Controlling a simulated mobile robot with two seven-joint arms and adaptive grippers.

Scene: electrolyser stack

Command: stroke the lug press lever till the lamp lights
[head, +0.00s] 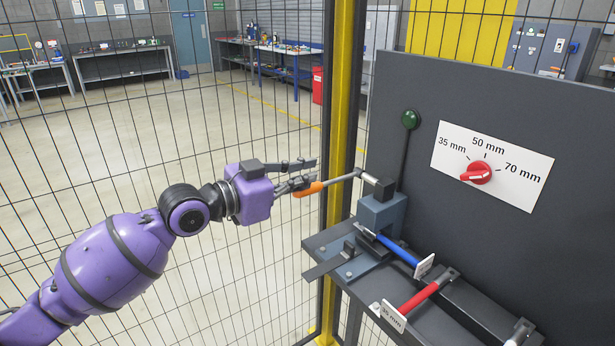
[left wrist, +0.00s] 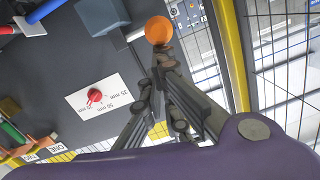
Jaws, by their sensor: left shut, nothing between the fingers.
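The lug press (head: 382,212) is a blue-grey block on a shelf at the dark panel. Its lever (head: 343,178) sticks out to the left, about level, and ends in an orange grip (head: 310,189). The round end of the grip (left wrist: 158,30) shows in the left wrist view. My left gripper (head: 304,174) is shut and empty, with its fingers right beside the grip; I cannot tell whether they touch it. The lamp (head: 410,119) is a dark green dome on a post behind the press and looks unlit. My right gripper is not in view.
A red selector knob (head: 480,173) sits on a white plate marked 35, 50 and 70 mm. A blue-handled piece (head: 398,249) lies at the press, and a red one (head: 419,296) tagged 35 mm lies nearer.

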